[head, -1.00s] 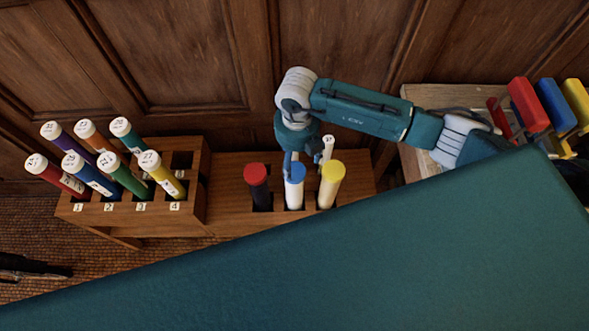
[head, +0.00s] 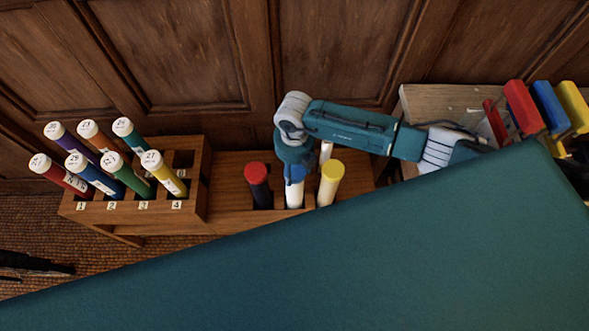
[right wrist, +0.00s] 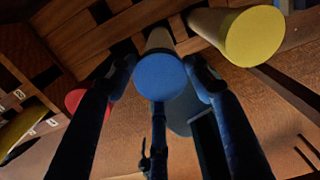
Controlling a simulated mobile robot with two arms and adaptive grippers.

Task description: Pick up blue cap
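The blue cap (right wrist: 160,76) sits on a white tube (head: 294,197) standing in a slot of the wooden rack (head: 232,198). In the head view my right gripper covers most of the cap. My right gripper (right wrist: 163,72) points down over it, with dark fingers on both sides of the cap in the right wrist view. The fingers lie very close to the cap's sides; I cannot tell whether they press on it. Dark finger-like parts at the left edge of the head view look like my left gripper (head: 35,264).
A red-capped tube (head: 258,185) and a yellow-capped tube (head: 330,183) stand close on either side. A white tube (head: 326,151) is just behind. Colored-handled tools (head: 545,105) stand at right.

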